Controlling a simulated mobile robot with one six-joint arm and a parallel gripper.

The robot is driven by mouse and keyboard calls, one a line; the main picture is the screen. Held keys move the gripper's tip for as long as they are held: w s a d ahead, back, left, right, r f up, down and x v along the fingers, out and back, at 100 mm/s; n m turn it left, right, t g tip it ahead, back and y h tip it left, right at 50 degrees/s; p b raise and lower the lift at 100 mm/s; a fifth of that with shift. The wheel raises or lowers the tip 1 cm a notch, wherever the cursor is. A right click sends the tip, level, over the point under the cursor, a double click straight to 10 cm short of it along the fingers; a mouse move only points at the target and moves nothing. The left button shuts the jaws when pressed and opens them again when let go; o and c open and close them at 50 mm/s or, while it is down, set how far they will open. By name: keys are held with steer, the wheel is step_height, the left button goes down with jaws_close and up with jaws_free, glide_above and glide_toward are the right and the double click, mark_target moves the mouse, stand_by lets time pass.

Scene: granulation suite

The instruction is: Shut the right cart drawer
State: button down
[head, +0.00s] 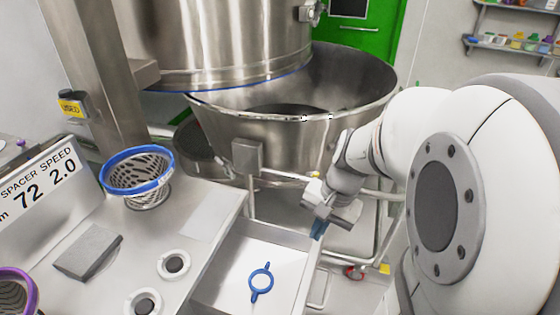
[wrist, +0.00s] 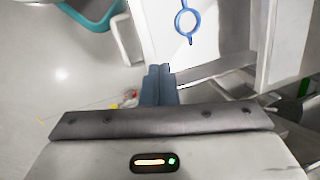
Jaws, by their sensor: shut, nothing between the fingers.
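The right cart drawer (head: 233,267) is pulled out from the cart, open at the top. A blue ring-shaped part with two tabs (head: 261,282) lies inside it; the ring also shows in the wrist view (wrist: 187,19). My gripper (head: 318,231) is at the drawer's far right end in the head view, with its blue fingers pointing down. In the wrist view the fingers (wrist: 158,72) are together and empty, close to the drawer's edge. I cannot tell whether they touch it.
The cart top (head: 205,222) holds a blue-rimmed mesh basket (head: 139,172), a grey block (head: 87,252) and a sign (head: 40,188). A large steel bowl (head: 300,130) stands behind the drawer, with pipes and a frame below it. Floor shows beside the drawer.

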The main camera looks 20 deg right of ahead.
steer(key=w+d+f+m+t+y+b, duration=0.2)
steer(key=d+f+m+t+y+b, duration=0.25)
steer(key=d+f+m, duration=1.3)
steer(key=w+a+f+n, duration=0.1)
steer(key=w+a+f, duration=0.3)
steer(key=w+a, duration=0.2)
steer(key=shift+a+f+b, duration=0.3)
steer(key=shift+a+f, duration=0.1)
steer(key=shift+a, duration=0.6)
